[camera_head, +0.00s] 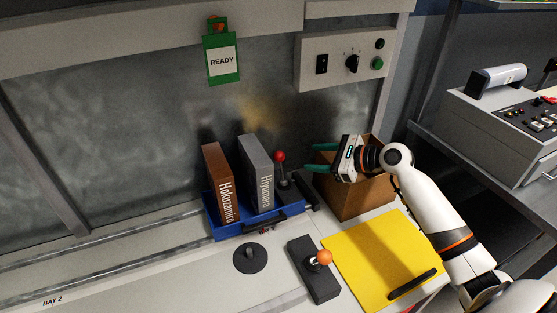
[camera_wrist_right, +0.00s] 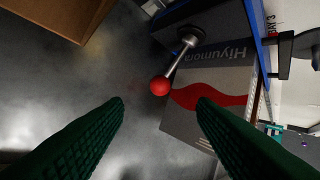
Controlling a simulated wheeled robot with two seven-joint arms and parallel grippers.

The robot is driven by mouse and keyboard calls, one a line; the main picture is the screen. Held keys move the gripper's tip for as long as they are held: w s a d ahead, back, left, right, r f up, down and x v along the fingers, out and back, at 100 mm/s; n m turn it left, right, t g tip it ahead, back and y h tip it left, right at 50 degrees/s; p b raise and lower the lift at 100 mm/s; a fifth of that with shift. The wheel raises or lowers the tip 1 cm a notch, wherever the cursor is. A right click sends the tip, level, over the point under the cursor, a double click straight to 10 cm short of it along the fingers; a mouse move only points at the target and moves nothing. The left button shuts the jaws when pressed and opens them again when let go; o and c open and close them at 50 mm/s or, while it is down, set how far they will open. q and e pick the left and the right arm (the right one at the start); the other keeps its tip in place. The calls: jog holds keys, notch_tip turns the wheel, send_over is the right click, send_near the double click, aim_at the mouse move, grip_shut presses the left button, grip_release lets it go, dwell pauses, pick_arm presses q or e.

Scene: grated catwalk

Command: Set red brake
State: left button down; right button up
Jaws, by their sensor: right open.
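The red brake is a lever with a red ball knob (camera_head: 280,157) on a metal stem, standing upright just right of the grey box file in the head view. In the right wrist view the red knob (camera_wrist_right: 160,86) and its stem (camera_wrist_right: 180,58) show ahead of the jaws. My right gripper (camera_head: 312,157) is open and empty, its green fingers pointing left toward the knob with a gap between. In the right wrist view the knob lies roughly between the two fingertips (camera_wrist_right: 160,104), slightly beyond them. My left gripper is not in view.
A blue tray (camera_head: 262,224) holds brown (camera_head: 216,180) and grey (camera_head: 257,170) box files beside the lever. A cardboard box (camera_head: 345,202) stands under my right wrist. A second lever with an orange knob (camera_head: 324,257) stands in front, beside a yellow sheet (camera_head: 375,250).

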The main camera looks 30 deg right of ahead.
aim_at(284, 157)
jog(key=p+x, duration=0.1)
jog(key=x, duration=0.9)
jog(key=shift+r, duration=0.15)
jog(key=shift+w+a+f, duration=0.2)
jog(key=shift+w+a, duration=0.05)
jog(key=shift+w, duration=0.05)
jog(key=c, duration=1)
jog(key=shift+o, duration=0.2)
